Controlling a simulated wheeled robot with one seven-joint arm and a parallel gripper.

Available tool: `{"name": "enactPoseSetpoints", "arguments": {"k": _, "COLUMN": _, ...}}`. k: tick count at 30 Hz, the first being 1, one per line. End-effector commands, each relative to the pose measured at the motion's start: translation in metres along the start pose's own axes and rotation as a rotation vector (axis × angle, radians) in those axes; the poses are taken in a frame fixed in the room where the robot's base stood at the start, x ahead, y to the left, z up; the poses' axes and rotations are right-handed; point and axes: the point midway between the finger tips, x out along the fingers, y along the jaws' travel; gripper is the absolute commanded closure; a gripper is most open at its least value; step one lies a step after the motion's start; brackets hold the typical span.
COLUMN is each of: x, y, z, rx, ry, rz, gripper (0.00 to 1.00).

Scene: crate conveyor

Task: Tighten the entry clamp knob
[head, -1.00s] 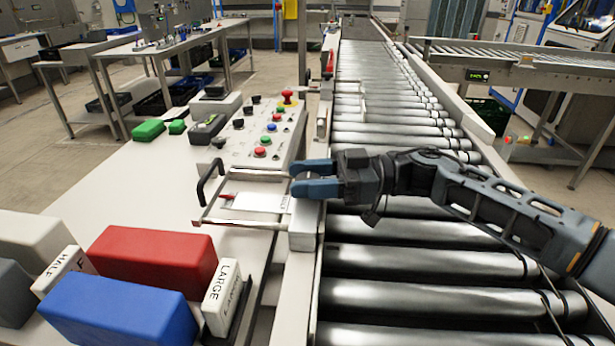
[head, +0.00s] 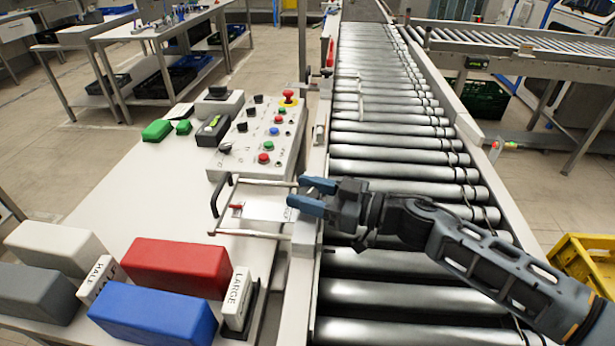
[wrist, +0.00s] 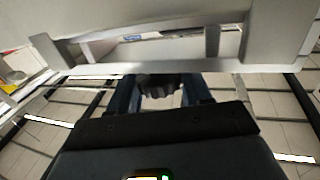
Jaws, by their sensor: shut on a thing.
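My gripper (head: 308,196) is at the conveyor's left rail, beside the slide frame with the black handle. Its blue fingers reach left over the rail. In the wrist view, a dark ribbed knob (wrist: 160,87) sits between the two fingers (wrist: 160,92), and the gripper is shut on it. In the head view the knob is hidden by the fingers. The slide frame (head: 262,233) lies between the table and the rail, with a small red piece (head: 236,206) on its plate.
A control panel (head: 240,160) with coloured buttons stands just behind the frame. White, grey, red (head: 178,265) and blue (head: 155,318) blocks lie on the table at the front left. The metal rollers (head: 395,265) carry nothing nearby. A yellow crate (head: 588,262) stands at the right.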

Motion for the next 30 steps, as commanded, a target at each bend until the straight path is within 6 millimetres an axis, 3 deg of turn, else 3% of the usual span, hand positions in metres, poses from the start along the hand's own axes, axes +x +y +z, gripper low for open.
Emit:
{"name": "enactPoseSetpoints", "arguments": {"k": 12, "x": -0.0004, "y": 0.0004, "z": -0.0011, "rx": -0.001, "ry": 0.003, "rz": 0.183, "gripper": 0.82}}
{"name": "enactPoseSetpoints", "arguments": {"k": 28, "x": -0.0005, "y": 0.0011, "z": -0.0007, "rx": -0.001, "ry": 0.002, "rz": 0.207, "gripper": 0.82}}
{"name": "enactPoseSetpoints", "arguments": {"k": 29, "x": -0.0005, "y": 0.0011, "z": -0.0007, "rx": 0.0, "ry": 0.002, "rz": 0.207, "gripper": 0.49}}
{"name": "enactPoseSetpoints", "arguments": {"k": 30, "x": -0.0005, "y": 0.0011, "z": -0.0007, "rx": 0.0, "ry": 0.002, "rz": 0.207, "gripper": 0.45}}
